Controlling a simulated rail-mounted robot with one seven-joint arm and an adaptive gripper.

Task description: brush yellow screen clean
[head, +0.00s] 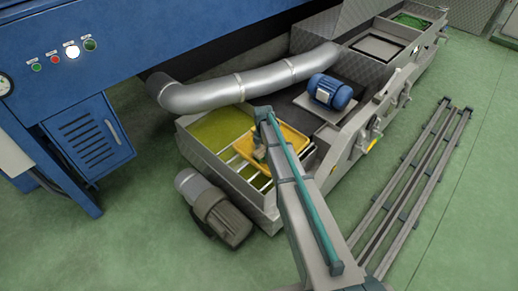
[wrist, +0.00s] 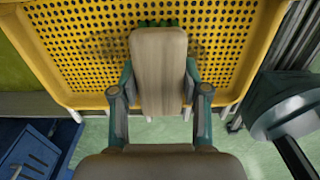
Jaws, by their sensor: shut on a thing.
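The yellow screen (head: 291,138) is a shallow perforated tray with a raised rim, lying on pale bars across an open grey metal trough. It fills much of the wrist view (wrist: 225,12). My gripper (head: 260,146) is over the screen's left part. In the wrist view my gripper (wrist: 160,88) is shut on a brush (wrist: 158,62) with a beige body and dark green bristles at its far end. Whether the bristles touch the screen I cannot tell. A darker patch left of the brush may be shadow or residue. My arm hides part of the screen.
Yellow-green paste (head: 222,131) shows in the trough beside the screen. A silver pipe (head: 245,84) crosses behind, and a blue motor (head: 330,92) stands to the right. A grey motor (head: 217,210) is in front, floor rails (head: 412,180) at right.

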